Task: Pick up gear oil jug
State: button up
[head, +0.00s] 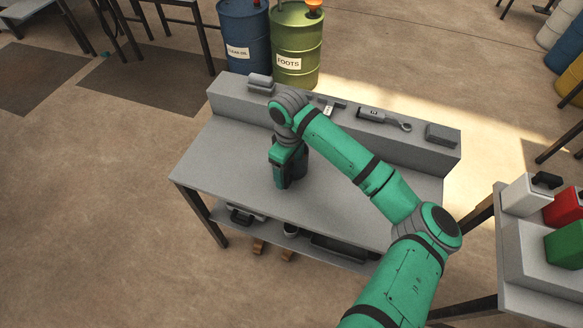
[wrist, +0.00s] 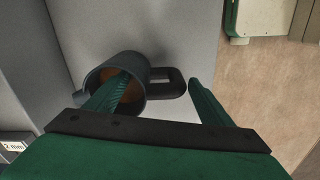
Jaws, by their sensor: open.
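A dark grey jug (wrist: 132,62) with brown liquid inside stands on the grey workbench (head: 225,155); I take it for the gear oil jug. In the wrist view its round mouth faces the camera and its loop handle points right. My gripper (wrist: 158,82) is open and points down over it. The left finger overlaps the mouth, the right finger is right of the handle; I cannot tell how deep they reach. In the head view my gripper (head: 282,168) hides most of the jug, with only a dark part (head: 300,164) showing beside it.
A raised ledge (head: 350,128) along the bench's back holds small tools and boxes. A lower shelf (head: 315,246) carries several items. Blue (head: 245,40) and olive (head: 296,45) drums stand behind. A white jug (head: 525,196) and red and green containers stand on the right table.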

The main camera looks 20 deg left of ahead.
jog(key=shift+s+a+f, duration=0.1)
jog(key=shift+s+f, duration=0.05)
jog(key=shift+f, duration=1.15)
jog(key=shift+s+f, duration=0.1)
jog(key=shift+f, duration=1.15)
jog(key=c, duration=1.6)
jog(key=shift+r, duration=0.2)
jog(key=shift+r, duration=1.35)
jog(key=shift+s+a+r, duration=0.1)
jog(key=shift+s+r, duration=1.55)
jog(key=shift+s, duration=0.65)
jog(key=shift+s+a+r, duration=0.1)
jog(key=shift+s+r, duration=1.55)
jog(key=shift+s, duration=0.65)
jog(key=shift+s+a+r, duration=0.1)
jog(key=shift+s+r, duration=1.55)
jog(key=shift+s, duration=0.65)
jog(key=shift+s, duration=0.1)
